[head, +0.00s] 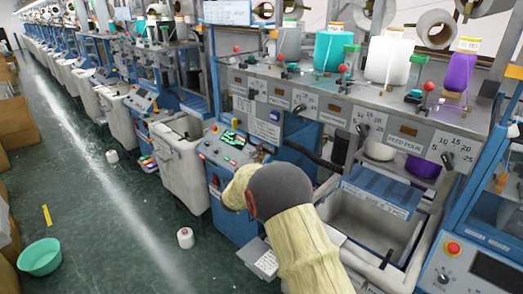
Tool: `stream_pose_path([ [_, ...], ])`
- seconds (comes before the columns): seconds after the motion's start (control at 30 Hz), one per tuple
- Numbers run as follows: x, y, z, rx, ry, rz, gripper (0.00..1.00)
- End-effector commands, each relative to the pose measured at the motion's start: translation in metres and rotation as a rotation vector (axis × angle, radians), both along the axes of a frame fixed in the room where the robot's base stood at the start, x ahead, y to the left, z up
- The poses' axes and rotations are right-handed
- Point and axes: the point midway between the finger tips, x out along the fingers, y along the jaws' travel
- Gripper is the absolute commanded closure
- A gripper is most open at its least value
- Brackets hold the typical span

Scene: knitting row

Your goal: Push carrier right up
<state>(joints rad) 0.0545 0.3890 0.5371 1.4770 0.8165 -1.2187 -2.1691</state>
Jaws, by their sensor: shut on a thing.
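My cream arm with a grey joint reaches in from the bottom centre to the blue knitting machine in front of me. A small part of my gripper (262,154) shows past the arm, at the right edge of the green-lit control panel (232,140). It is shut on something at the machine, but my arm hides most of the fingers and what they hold. I cannot make out which part is the carrier, or how it stands.
Yarn cones, turquoise (329,50), white (389,58) and purple (459,72), stand on the machine's top shelf. An open grey bin (352,215) is right of my arm. A white cone (185,238) and a green basin (40,257) are on the floor. The aisle is mostly clear.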

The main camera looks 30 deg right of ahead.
Motion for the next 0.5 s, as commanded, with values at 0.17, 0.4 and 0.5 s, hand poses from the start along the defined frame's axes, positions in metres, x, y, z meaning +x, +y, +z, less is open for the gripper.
stream_pose_path([
  [0.17,0.0016,0.0006,0.0111,-0.005,-0.014,0.002,1.00],
  [0.4,0.0017,0.0007,0.0126,-0.006,-0.017,0.002,1.00],
  [0.5,0.0017,0.0006,0.0126,-0.006,-0.016,0.002,0.84],
])
